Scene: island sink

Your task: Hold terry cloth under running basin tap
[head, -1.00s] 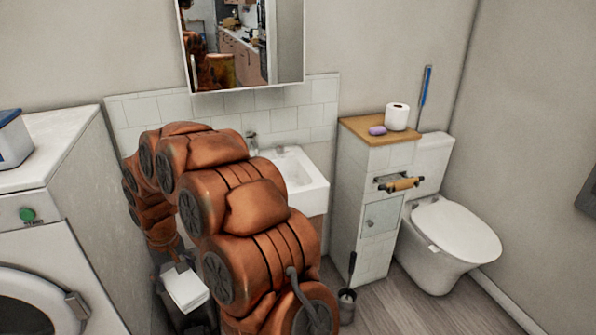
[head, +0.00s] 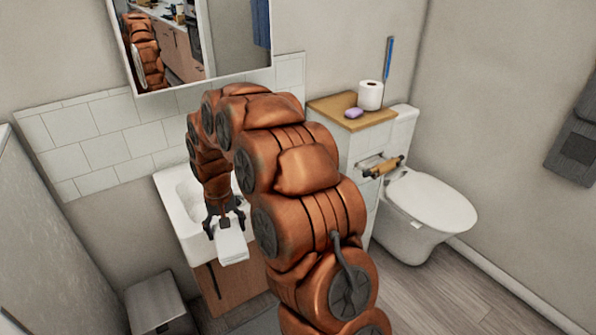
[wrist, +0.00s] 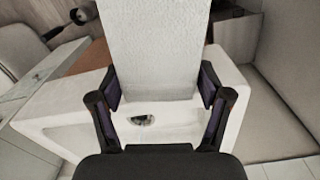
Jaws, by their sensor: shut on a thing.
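My gripper (head: 224,217) is shut on a white terry cloth (head: 232,246), which hangs from it at the front edge of the white basin (head: 172,206) in the head view. In the wrist view the cloth (wrist: 155,45) stretches away between the two dark fingers of the gripper (wrist: 160,90). The basin (wrist: 75,118) lies behind it there, with its dark drain (wrist: 142,119) showing between the fingers. The basin tap is hidden behind my arm in the head view, and I cannot see running water.
A toilet (head: 428,205) stands at the right, beside a tiled ledge with a wooden top (head: 335,105) holding a purple soap (head: 354,113) and a paper roll (head: 370,95). A grey bin (head: 155,302) stands on the floor left of the basin cabinet (head: 232,292). A mirror (head: 235,40) hangs above.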

